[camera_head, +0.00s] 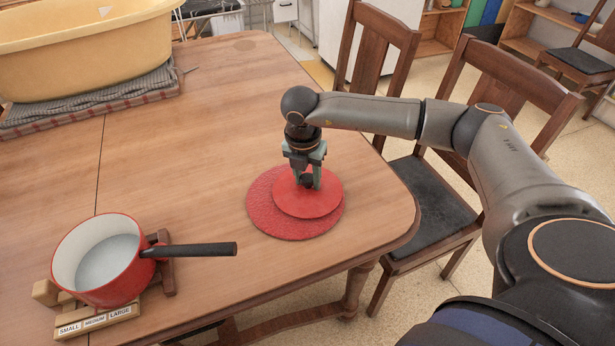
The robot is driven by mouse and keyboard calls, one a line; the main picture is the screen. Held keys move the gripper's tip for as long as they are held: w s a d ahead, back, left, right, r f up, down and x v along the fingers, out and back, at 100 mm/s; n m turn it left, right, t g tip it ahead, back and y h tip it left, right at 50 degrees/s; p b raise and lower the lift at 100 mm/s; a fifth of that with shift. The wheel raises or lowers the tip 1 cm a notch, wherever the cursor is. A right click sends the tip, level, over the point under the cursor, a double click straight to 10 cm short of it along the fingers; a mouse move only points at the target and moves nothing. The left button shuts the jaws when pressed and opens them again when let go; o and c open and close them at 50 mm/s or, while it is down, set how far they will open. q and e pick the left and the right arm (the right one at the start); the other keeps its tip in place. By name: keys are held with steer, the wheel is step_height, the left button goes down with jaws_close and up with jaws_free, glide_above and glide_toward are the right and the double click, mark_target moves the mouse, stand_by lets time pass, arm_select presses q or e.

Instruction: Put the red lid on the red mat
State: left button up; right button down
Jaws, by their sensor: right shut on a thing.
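The red lid (318,204) is a flat disc with a dark knob. It is over the round red mat (262,217) near the table's right end, a little right of the mat's middle. I cannot tell whether it touches the mat. My right gripper (307,181) points down above the lid and is shut on its knob. A red pot (127,284) with a pale inside and a dark handle stands uncovered on a wooden stand at the lower left. My left gripper is out of view.
A yellow tub (85,50) sits on a folded grey cloth at the back left of the table. The wooden table (205,130) is clear between tub, pot and mat. Wooden chairs (430,200) stand along the table's right edge. The stand (95,320) carries size labels.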

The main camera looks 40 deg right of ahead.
mark_target(304, 193)
steer(key=shift+c, duration=2.4)
jaws_free()
steer(key=shift+f, duration=0.1)
step_height(304, 193, up, 12)
steer(key=a+p, duration=0.1)
steer(key=shift+s+a, duration=0.3)
steer(key=shift+s, duration=0.15)
